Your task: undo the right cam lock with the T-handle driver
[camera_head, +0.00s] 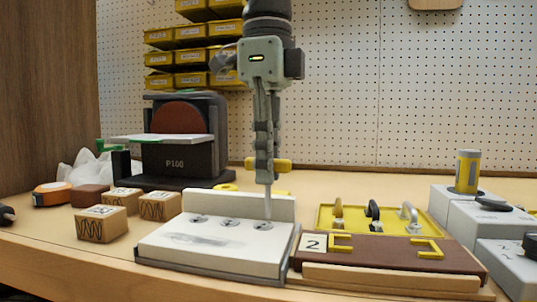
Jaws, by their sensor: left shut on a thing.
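My left gripper (264,166) points straight down over the white panel and is shut on the yellow crossbar of the T-handle driver (282,165). The driver's grey shaft hangs upright below the fingers. Its tip meets the right cam lock (264,226) in the picture; I cannot tell whether it is seated in the lock or just above it. The white panel (165,248) has a raised back wall. The middle cam lock (230,223) and the left cam lock (197,218) lie uncovered in its top. My right gripper is not in view.
Right of the panel are a brown board (380,258) marked 2 and a yellow tray (325,218) with hooks. Grey boxes (455,210) stand far right. Wooden blocks (102,225), a tape measure (52,194) and a sander (180,150) stand left and behind.

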